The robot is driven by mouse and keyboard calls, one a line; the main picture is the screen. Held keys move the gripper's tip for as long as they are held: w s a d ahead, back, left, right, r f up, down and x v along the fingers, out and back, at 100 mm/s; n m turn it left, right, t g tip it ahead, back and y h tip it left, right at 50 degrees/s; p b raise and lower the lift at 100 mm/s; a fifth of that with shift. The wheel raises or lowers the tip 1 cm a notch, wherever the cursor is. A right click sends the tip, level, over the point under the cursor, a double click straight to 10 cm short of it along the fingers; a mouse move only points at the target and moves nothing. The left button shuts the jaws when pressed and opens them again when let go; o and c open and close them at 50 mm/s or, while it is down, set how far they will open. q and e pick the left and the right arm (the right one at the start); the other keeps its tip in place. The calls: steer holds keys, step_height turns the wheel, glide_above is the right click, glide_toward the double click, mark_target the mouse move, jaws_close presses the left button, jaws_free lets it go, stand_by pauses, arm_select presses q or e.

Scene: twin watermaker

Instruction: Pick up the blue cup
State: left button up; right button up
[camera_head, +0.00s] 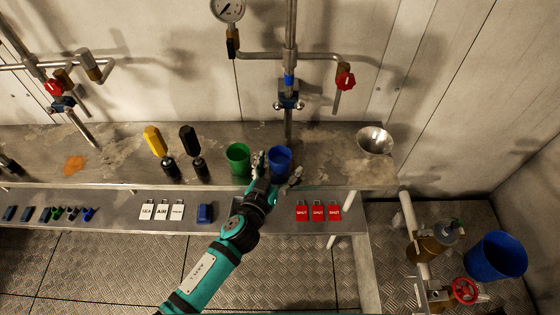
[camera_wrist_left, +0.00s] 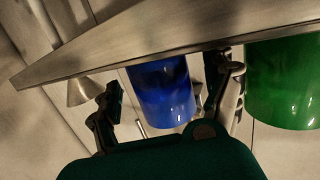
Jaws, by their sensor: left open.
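The blue cup (camera_head: 280,158) stands upright near the front edge of the metal bench (camera_head: 340,170), right of the green cup (camera_head: 238,158). My left gripper (camera_head: 277,172) is open at the bench's front edge, with one finger on each side of the blue cup. In the left wrist view, which shows the scene upside down, the blue cup (camera_wrist_left: 163,92) appears between the two spread fingers; contact cannot be told. The green cup (camera_wrist_left: 284,85) is just outside one finger there. My right gripper is not in view.
A metal funnel (camera_head: 375,140) is at the bench's right end. A vertical pipe with a blue valve (camera_head: 289,100) rises behind the cups. Yellow (camera_head: 155,141) and black (camera_head: 189,140) handled tools stand to the left. A blue bucket (camera_head: 496,257) is on the floor.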

arm_select(q)
steer(key=shift+w+d+f, duration=0.2)
steer(key=shift+w+d, duration=0.05)
steer(key=shift+w, duration=0.35)
steer(key=c, duration=1.3)
steer(key=shift+r, duration=0.15)
